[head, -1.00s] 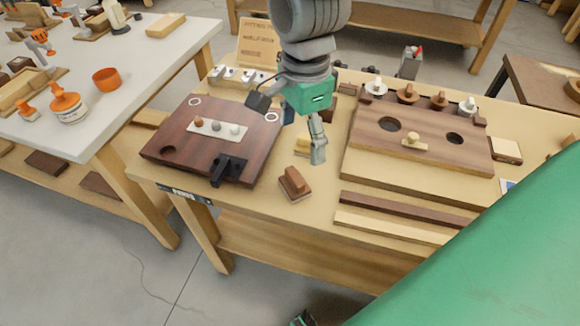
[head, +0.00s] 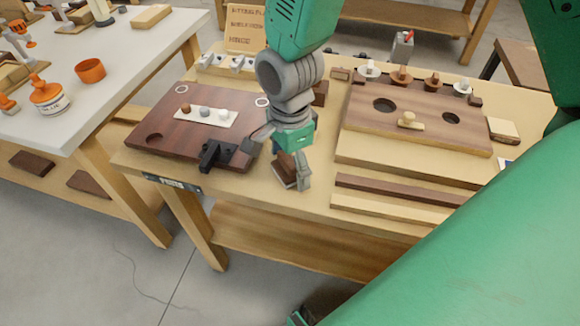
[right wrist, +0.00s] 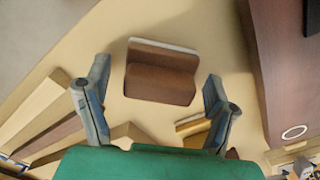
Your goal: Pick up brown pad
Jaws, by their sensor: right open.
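The brown pad (head: 283,172), a block with a raised grip and a pale edge strip, lies on the wooden bench near its front edge, partly hidden by my right gripper (head: 291,170). In the right wrist view the brown pad (right wrist: 160,75) lies ahead, between the lines of my two spread fingers (right wrist: 157,85). The gripper is open and empty, and bare bench shows between each finger and the pad. I cannot tell exactly how high the fingertips are above the bench. My left gripper is not in view.
A dark red board (head: 190,143) with a black clamp (head: 212,154) is left of the pad. A pale block (right wrist: 190,127) is beside one finger in the right wrist view. Wooden strips (head: 395,193) and a holed board (head: 440,132) lie to the right.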

